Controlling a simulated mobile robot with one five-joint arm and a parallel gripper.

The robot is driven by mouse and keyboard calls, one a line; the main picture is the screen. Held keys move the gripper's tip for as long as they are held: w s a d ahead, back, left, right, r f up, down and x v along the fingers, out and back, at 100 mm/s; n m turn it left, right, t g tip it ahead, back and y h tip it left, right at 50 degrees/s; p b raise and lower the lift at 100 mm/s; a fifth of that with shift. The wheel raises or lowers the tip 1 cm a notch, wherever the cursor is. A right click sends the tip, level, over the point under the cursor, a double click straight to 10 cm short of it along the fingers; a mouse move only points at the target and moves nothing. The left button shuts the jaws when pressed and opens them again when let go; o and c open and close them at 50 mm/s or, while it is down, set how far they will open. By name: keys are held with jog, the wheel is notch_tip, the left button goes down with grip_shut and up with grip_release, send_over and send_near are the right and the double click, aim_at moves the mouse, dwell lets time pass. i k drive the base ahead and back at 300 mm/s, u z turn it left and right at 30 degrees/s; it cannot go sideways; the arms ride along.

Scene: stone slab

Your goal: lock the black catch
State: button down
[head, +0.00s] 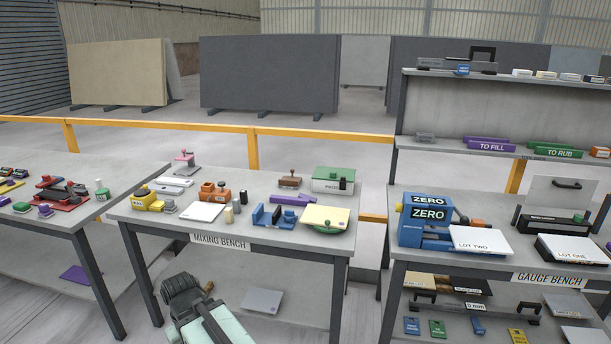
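A small black upright piece, which looks like the black catch (343,184), is on the front of a white box with a green lid (334,174). The box stands at the back right of the mixing bench, and its lid looks down. The catch is too small to tell whether it is locked. My arm shows at the bottom, in front of the mixing bench, with its dark end, my gripper (182,288), low and well apart from the box. Its fingers cannot be made out. A small brown-orange piece (209,287) shows beside it; I cannot tell whether they touch.
The mixing bench (165,216) holds a cream-topped block on a green base (326,217), a blue holder (269,218) and an orange block (215,192). The gauge bench at right has an open-lidded box (552,222). A gap separates the benches.

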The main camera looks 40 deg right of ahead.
aim_at(342, 181)
jog(key=i, duration=1.3)
jog(key=z, duration=0.5)
jog(key=k, duration=0.85)
jog(key=z, duration=0.1)
jog(key=i, duration=0.95)
jog(key=u, duration=0.05)
